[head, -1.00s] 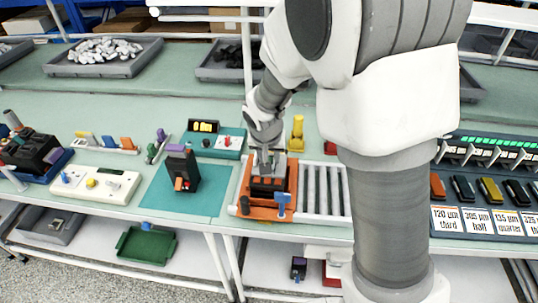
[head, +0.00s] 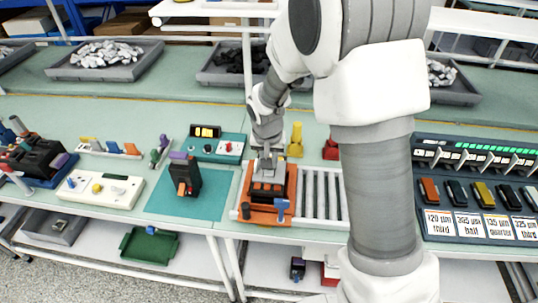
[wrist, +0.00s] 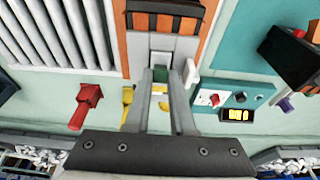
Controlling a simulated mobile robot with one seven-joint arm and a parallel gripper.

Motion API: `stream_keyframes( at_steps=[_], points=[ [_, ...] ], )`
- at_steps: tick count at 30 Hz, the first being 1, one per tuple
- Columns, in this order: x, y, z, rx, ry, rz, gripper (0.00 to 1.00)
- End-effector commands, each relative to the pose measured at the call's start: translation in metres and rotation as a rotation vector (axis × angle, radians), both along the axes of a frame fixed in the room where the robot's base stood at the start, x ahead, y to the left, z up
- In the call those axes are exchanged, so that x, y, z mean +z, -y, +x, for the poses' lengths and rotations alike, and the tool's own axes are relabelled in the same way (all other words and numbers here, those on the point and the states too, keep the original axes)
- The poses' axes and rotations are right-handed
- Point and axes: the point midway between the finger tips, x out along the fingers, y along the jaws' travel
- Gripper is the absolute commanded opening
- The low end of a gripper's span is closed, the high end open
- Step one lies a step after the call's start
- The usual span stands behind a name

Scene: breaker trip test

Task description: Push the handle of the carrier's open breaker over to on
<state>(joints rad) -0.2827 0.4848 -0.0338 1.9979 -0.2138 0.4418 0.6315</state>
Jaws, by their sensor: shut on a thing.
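The orange carrier (head: 262,216) sits on the bench at the left end of the roller track, with a blue tab (head: 282,208) at its front edge. The dark breaker block (head: 266,190) stands on it with orange-red marks on top. In the wrist view the carrier (wrist: 133,55) and the black breaker (wrist: 160,14) show at the top edge. My gripper (head: 266,165) points down at the breaker's back end. In the wrist view my gripper (wrist: 170,72) has its fingers close together on a small part that I cannot make out. The fingers hide the handle's position.
Right of the carrier lies the roller track (head: 322,195). Behind stand a yellow fixture (head: 296,140) and a red one (head: 331,149). To the left are a dark unit (head: 188,178) on a green mat and a teal panel (head: 215,146). A labelled rack (head: 470,190) fills the right.

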Motion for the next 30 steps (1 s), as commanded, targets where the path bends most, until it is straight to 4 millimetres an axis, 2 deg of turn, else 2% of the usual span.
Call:
stream_keyframes(
  at_steps=[1,7,30],
  points=[
    [0.008,0.002,0.003,-0.005,-0.032,0.007,0.00],
    [0.009,0.003,0.012,-0.004,-0.165,0.035,0.00],
    [-0.005,0.009,0.046,0.001,-0.698,0.139,0.00]
  ],
)
